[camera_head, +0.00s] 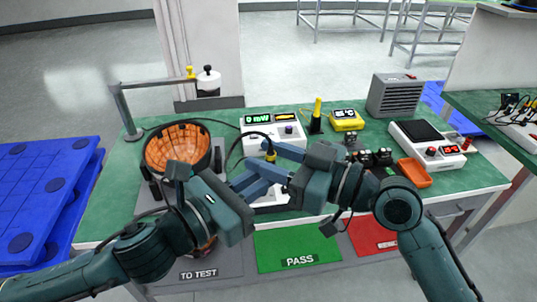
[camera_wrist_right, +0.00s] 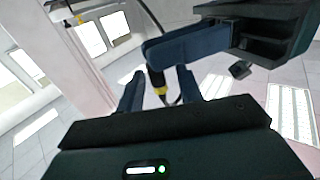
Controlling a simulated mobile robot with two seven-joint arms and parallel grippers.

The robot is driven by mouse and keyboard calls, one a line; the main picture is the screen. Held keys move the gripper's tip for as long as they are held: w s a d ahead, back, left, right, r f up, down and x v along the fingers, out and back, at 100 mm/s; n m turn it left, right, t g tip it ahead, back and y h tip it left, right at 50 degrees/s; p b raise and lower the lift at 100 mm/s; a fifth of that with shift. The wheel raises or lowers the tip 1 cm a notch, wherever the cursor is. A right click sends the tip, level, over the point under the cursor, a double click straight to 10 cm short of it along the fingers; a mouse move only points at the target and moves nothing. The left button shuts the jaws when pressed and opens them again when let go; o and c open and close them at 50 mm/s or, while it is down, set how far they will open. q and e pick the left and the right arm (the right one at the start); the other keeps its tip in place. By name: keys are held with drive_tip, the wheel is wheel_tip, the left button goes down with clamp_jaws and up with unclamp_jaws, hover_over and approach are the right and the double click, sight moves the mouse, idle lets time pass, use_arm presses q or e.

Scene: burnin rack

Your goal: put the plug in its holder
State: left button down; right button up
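The plug is a dark, slim piece with a yellow band (camera_head: 270,155), and a black cable runs from it. In the right wrist view the plug (camera_wrist_right: 157,78) points down from the left gripper's blue fingertips (camera_wrist_right: 150,50), which look closed on its upper part. In the head view my left gripper (camera_head: 262,174) meets the right one over the table. My right gripper (camera_head: 273,159) is open, its two fingers on either side of the plug with gaps visible in the wrist view (camera_wrist_right: 160,90). A black stand (camera_head: 316,126) with a yellow upright piece, possibly the holder, is behind the grippers.
A white power meter (camera_head: 285,128) stands just behind the grippers. An orange-lined bowl (camera_head: 178,143) is left. A yellow display box (camera_head: 345,119), grey box (camera_head: 392,95), white instrument (camera_head: 430,143) and orange tray (camera_head: 414,173) are right. A green PASS mat (camera_head: 298,248) lies in front.

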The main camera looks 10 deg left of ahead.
drive_tip(key=shift+w+a, duration=0.1)
drive_tip(key=shift+a, duration=0.1)
clamp_jaws()
use_arm(q)
drive_tip(key=c, duration=1.4)
unclamp_jaws()
drive_tip(key=shift+o, duration=0.2)
